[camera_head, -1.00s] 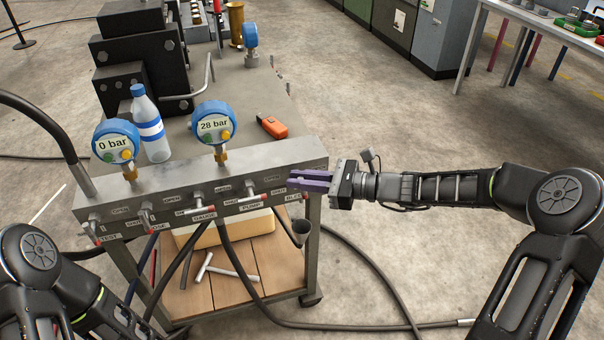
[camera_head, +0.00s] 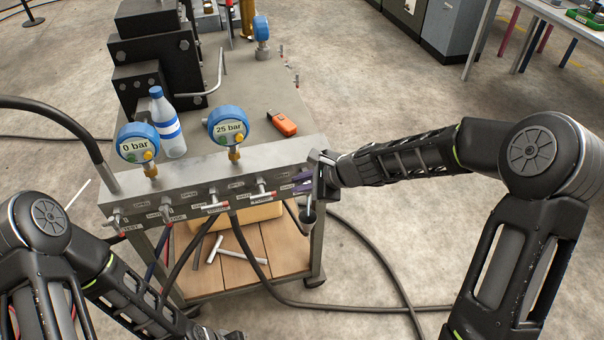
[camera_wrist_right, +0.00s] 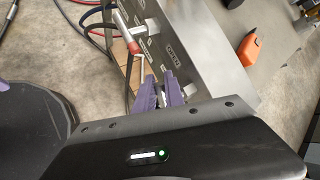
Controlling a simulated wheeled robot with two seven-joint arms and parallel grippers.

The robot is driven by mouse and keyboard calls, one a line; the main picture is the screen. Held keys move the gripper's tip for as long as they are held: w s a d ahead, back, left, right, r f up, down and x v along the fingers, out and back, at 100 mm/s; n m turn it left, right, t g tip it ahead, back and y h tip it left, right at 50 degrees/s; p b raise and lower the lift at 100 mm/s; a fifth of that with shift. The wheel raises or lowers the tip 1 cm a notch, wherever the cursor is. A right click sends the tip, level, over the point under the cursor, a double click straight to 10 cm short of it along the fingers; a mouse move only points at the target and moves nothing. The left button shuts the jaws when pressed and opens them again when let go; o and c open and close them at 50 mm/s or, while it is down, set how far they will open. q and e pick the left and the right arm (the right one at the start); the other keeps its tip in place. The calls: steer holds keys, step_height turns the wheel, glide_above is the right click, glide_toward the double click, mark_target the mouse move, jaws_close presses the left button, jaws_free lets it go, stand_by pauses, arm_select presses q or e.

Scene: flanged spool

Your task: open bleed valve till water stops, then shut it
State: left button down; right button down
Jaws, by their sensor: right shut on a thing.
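The grey manifold block (camera_head: 215,172) runs along the front of the cart with a row of red-tipped valve handles. My right gripper (camera_head: 303,184) is at its right end, where the bleed valve is, and its purple fingers are shut on the bleed valve's handle. The fingers (camera_wrist_right: 158,93) also show against the block's face in the right wrist view. The handle itself is mostly hidden by them. The right gauge (camera_head: 229,127) reads 25 bar and the left gauge (camera_head: 138,144) reads 0 bar. My left gripper is out of view.
A water bottle (camera_head: 168,125) stands behind the left gauge. An orange device (camera_head: 282,124) lies on the cart top, also visible in the right wrist view (camera_wrist_right: 248,48). Black hoses (camera_head: 370,262) hang below and lie on the floor.

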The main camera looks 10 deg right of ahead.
steer(key=shift+h+p, duration=0.3)
steer(key=shift+p, duration=0.05)
steer(key=shift+f, duration=0.1)
steer(key=c, duration=1.4)
jaws_free()
steer(key=shift+c, duration=0.2)
steer(key=v, duration=0.7)
steer(key=shift+s+r+p, duration=0.25)
steer(key=shift+r+p, duration=0.05)
steer(key=shift+d, duration=0.1)
